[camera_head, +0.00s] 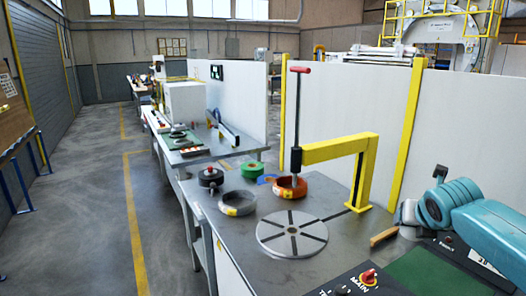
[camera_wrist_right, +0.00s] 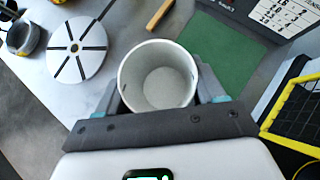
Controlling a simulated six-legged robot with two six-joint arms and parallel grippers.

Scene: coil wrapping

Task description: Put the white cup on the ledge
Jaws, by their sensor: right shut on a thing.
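The white cup (camera_wrist_right: 158,75) is in the right wrist view, seen from above into its empty inside. My right gripper (camera_wrist_right: 160,98) is shut on it, with a finger on each side of its wall. In the head view my teal right arm comes in from the right, over the near right end of the bench; a pale shape at its end is too small to tell as cup or gripper. My left gripper is not in view. I cannot tell which surface is the ledge.
A green panel (camera_head: 430,272) and a red main switch (camera_head: 369,276) lie at the near right. A slotted disc (camera_head: 292,233), an orange coil (camera_head: 290,188) and a grey coil (camera_head: 238,203) are on the steel bench. A yellow post arm (camera_head: 340,147) stands behind them.

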